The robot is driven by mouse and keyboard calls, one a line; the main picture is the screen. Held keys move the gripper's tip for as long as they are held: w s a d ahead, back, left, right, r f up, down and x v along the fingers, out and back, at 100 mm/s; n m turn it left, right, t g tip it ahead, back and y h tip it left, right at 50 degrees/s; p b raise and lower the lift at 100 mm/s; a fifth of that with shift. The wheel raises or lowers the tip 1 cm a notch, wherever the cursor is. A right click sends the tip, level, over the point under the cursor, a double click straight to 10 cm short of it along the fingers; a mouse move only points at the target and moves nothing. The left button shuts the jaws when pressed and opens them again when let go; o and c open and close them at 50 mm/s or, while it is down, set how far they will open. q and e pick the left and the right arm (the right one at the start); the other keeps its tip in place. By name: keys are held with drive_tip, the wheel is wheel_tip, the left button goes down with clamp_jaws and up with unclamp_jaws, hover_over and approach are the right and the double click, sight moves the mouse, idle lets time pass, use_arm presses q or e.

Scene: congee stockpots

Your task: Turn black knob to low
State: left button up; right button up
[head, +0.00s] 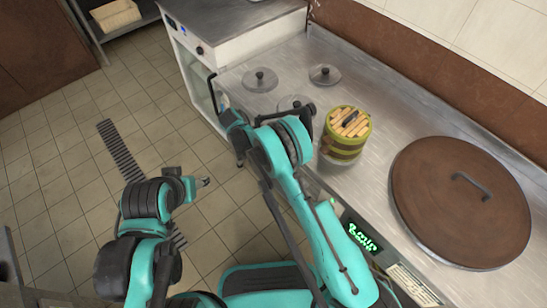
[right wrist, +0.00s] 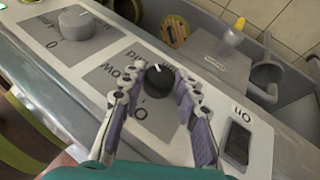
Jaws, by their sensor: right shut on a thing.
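The black knob (right wrist: 158,80) sits on a light control panel in the right wrist view. A white pointer mark shows near its top edge. Its label is upside down and partly covered by my fingers; an O mark shows below it. My right gripper (right wrist: 161,82) has one finger on each side of the knob and is shut on it. In the head view, my right arm reaches over the counter's front edge, and I cannot make out the knob there. My left gripper (head: 204,182) is over the tiled floor, away from the counter; its jaws are too small to read.
A grey knob (right wrist: 75,23) and a black rocker switch (right wrist: 238,141) flank the black knob. A green lit display (head: 363,238) is on the front.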

idle(0.4)
drive_tip(key=o, duration=1.2)
drive_tip(key=shift+c, duration=0.2)
drive_tip(key=v, duration=1.2)
drive_tip(key=shift+w+a, duration=0.15)
drive_tip(key=shift+w, duration=0.05)
drive_tip(key=shift+f, duration=0.2)
